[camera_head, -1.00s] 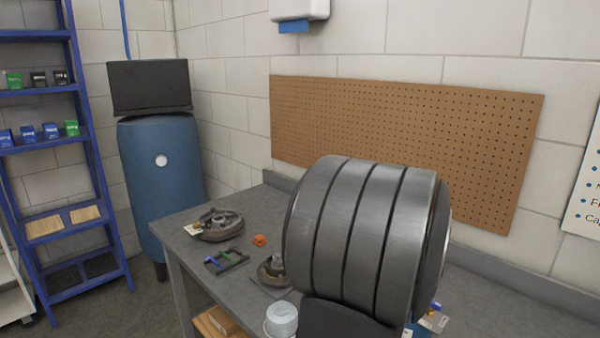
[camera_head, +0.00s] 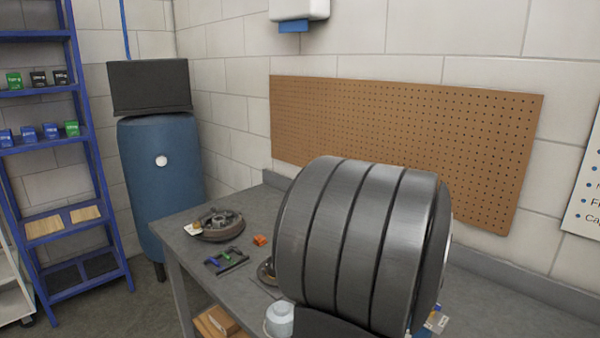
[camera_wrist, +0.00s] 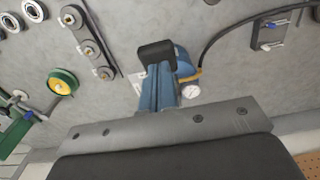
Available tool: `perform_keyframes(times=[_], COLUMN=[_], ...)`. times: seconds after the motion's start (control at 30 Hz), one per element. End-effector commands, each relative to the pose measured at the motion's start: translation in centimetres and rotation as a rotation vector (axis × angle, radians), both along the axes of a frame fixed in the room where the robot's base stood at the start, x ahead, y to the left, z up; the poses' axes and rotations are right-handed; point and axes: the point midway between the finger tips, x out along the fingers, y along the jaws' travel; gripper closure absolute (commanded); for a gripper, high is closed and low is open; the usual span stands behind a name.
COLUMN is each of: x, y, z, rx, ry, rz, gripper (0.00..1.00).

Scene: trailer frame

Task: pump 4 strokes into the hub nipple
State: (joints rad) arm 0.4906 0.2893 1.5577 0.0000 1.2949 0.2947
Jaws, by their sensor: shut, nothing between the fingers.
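In the wrist view my gripper (camera_wrist: 157,52) is shut and empty, its dark tip over the grey bench. Just beside and behind it is a blue pump-like body (camera_wrist: 183,64) with a brass-coloured fitting and a round white gauge (camera_wrist: 190,91). I cannot tell whether the tip touches it. A black hose (camera_wrist: 228,27) curves from there up right, towards a dark bracket (camera_wrist: 268,33). In the head view my large grey arm link hides the gripper. A round, hub-like part (camera_head: 220,224) lies on the bench's left end. I cannot make out a nipple.
In the wrist view, bearing rings (camera_wrist: 34,11), a dark linked part (camera_wrist: 90,42) and a green part with a yellow ring (camera_wrist: 62,82) lie left. In the head view an orange block (camera_head: 260,240) and a small dark tray (camera_head: 226,261) lie on the bench (camera_head: 190,252). A pegboard (camera_head: 400,135) hangs behind.

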Motion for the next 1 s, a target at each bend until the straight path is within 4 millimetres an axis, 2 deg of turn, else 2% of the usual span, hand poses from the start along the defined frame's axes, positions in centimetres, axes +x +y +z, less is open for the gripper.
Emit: perform_keyframes(times=[0.27,0.7,1.0], x=[0.0,-0.5,-0.5], y=[0.0,0.5,0.5], z=[-0.2,-2.3,-2.4], rx=[0.001,0.001,0.001], ry=[0.001,0.001,0.001], rz=[0.000,0.000,0.000], gripper=[1.00,1.00,1.00])
